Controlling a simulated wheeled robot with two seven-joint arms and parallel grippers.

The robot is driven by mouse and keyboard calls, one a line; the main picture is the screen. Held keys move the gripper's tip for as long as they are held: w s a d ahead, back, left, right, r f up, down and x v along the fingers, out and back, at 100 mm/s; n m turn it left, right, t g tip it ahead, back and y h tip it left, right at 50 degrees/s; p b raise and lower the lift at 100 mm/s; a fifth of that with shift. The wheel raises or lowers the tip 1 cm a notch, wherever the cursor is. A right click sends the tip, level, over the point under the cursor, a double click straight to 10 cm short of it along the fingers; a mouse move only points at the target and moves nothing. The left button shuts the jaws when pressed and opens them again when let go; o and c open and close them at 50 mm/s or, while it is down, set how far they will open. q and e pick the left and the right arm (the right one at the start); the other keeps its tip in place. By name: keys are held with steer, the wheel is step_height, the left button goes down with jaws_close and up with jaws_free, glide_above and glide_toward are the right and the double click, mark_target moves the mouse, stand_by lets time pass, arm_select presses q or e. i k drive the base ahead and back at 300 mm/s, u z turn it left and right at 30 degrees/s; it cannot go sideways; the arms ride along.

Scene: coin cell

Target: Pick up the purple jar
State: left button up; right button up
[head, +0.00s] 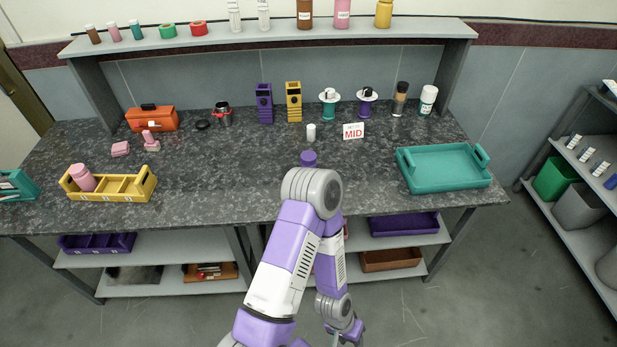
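A purple round-topped object (308,158), which looks like the purple jar, stands near the middle of the dark stone worktop. Its lower part is close behind my arm's grey elbow in this view, so its base is hard to see. One arm of mine comes in from the bottom, left of centre, rises to the elbow and folds back down. It seems to be my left arm. Its wrist end hangs low in front of the worktop, away from the jar, and its fingers cannot be made out. My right gripper is not in view.
A teal tray (446,186) is at right and a yellow divided tray (112,196) at left. Racks and bottles line the back. The worktop beside the jar is clear.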

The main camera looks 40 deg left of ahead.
mark_target(314, 166)
steer(key=k, duration=0.8)
steer(key=u, duration=1.4)
steer(key=i, duration=0.35)
steer(key=u, duration=0.05)
